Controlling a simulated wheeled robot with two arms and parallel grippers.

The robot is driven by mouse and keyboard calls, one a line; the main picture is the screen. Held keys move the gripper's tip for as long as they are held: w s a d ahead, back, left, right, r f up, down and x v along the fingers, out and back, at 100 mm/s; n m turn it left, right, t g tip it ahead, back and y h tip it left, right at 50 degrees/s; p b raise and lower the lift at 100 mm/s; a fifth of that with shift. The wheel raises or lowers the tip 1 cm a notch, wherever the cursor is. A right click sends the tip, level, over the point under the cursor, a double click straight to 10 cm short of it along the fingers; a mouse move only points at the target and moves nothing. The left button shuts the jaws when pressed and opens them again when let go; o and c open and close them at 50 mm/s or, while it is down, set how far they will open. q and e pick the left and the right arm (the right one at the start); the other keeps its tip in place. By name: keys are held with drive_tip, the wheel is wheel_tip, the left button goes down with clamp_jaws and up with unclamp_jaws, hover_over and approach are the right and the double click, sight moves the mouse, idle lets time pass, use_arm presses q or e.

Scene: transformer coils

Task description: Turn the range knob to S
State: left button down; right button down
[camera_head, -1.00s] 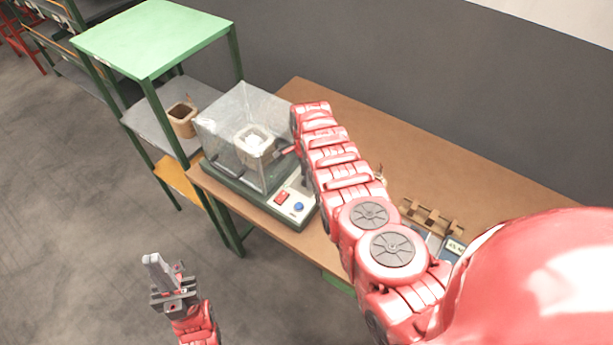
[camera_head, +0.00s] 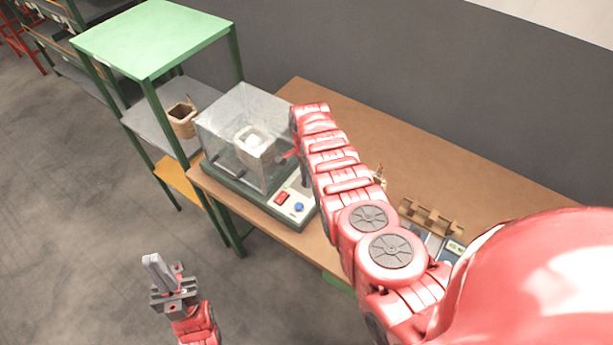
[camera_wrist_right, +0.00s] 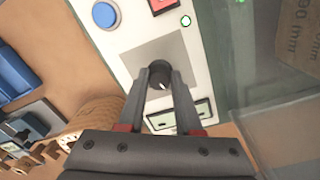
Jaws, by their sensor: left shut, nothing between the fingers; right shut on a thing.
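The range knob (camera_wrist_right: 159,78) is small, round and black with a white mark. It sits on a grey plate (camera_wrist_right: 187,45) on the white panel of the test unit, seen in the right wrist view. My right gripper (camera_wrist_right: 160,75) is shut on the knob, a fingertip on each side. I cannot read any range letters around it. In the head view my right forearm hides the knob and that gripper; the unit's panel (camera_head: 288,215) shows beside the arm. My left gripper (camera_head: 163,272) is shut and empty, over the floor away from the table.
A blue button (camera_wrist_right: 106,14) and a red switch (camera_wrist_right: 162,5) lie near the knob. A clear box (camera_head: 225,135) holding a coil (camera_head: 252,143) stands on the unit. A green shelf (camera_head: 155,40) stands left of the wooden table (camera_head: 450,165). A wooden rack (camera_head: 432,217) and a meter lie right.

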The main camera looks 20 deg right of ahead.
drive_tip(key=shift+w+n, duration=0.1)
drive_tip(key=shift+n, duration=0.7)
drive_tip(key=shift+f+n, duration=0.1)
drive_tip(key=shift+n, duration=0.7)
drive_tip(key=shift+n+b, duration=1)
drive_tip(key=shift+n, duration=0.7)
drive_tip(key=c, duration=0.6)
unclamp_jaws()
